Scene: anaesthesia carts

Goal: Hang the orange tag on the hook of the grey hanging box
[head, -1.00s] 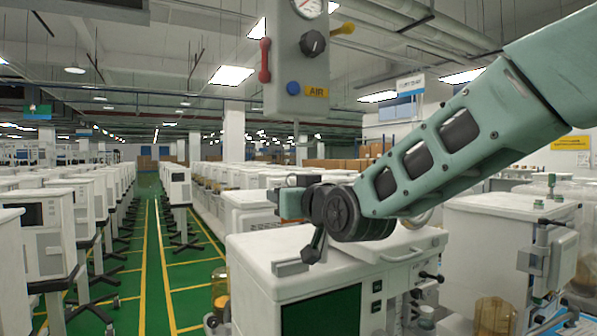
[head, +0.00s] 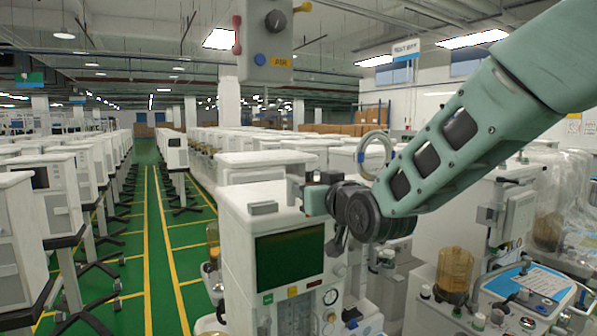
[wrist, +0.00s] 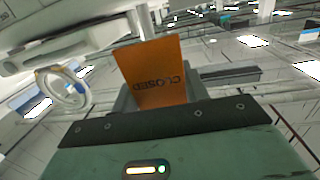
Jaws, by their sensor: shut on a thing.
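The orange tag (wrist: 155,72), with dark lettering that reads CLOSED, stands up from my gripper (wrist: 158,98) in the wrist view. The jaws are shut on its lower part. In the head view my gripper is small and partly hidden behind my arm, and I cannot make out the tag there. The grey hanging box (head: 265,38) is at the top of the head view, left of and above my gripper. It has a dark knob, a blue button, a yellow AIR label, a red handle at left and a yellow handle at right. I cannot make out its hook.
White anaesthesia carts (head: 262,212) stand close below and around my arm. A cart with a blue-edged top (head: 525,282) is at the lower right. A green aisle (head: 165,240) with yellow lines runs away at left. A pale ring (wrist: 62,90) shows at left in the wrist view.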

